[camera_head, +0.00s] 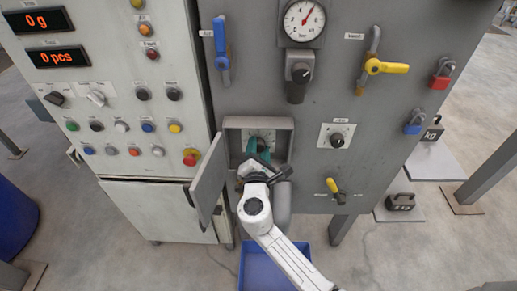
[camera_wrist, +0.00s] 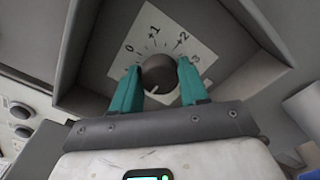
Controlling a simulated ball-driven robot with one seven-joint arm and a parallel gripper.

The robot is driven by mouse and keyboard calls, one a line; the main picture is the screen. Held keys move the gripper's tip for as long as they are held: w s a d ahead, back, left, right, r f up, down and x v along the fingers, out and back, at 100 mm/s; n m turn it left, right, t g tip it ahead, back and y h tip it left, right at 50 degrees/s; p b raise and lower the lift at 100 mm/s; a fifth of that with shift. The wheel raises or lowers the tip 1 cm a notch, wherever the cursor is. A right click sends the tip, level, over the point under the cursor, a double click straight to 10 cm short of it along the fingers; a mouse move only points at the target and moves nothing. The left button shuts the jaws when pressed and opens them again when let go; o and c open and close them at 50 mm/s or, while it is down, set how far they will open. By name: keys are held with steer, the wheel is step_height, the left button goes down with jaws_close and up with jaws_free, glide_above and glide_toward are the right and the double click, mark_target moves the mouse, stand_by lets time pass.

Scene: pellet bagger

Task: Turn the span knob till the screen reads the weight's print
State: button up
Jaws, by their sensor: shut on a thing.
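The dark round knob (camera_wrist: 158,72) sits on a white dial plate (camera_wrist: 190,40) marked 0, +1, 2 and 3, inside a recessed box (camera_head: 232,123) with its door open. I take it as the span knob; no name is readable. A white mark shows on its lower side. My gripper (camera_wrist: 158,84) is shut on it, one teal finger on each side. In the head view my gripper (camera_head: 257,160) hides most of the knob. The upper screen (camera_head: 37,20) reads 0 g. A black weight (camera_head: 400,202) stands at right; its print is too small to read surely.
The open door (camera_head: 208,180) stands left of my arm. Another knob (camera_head: 337,140) is to the right, and a yellow-handled valve (camera_head: 385,67) above it. Another weight (camera_head: 432,131) stands farther back. A blue bin (camera_head: 254,268) is below.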

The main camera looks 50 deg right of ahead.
steer(key=shift+f, duration=0.1)
steer(key=o, duration=1.1)
steer(key=shift+c, duration=0.2)
steer(key=b+v, duration=0.1)
steer(key=v, duration=1)
steer(key=shift+d, duration=0.1)
steer(key=s+d+f+m+g+y, duration=0.45)
steer(key=s+f+m+g, duration=0.3)
steer(key=s+m, duration=0.45)
steer(key=s+a+f+m+g+y, duration=0.2)
steer(key=s+a+f+m+y, duration=0.3)
steer(key=s+a+y, duration=0.3)
steer(key=a+y, duration=0.1)
steer(key=a, duration=0.2)
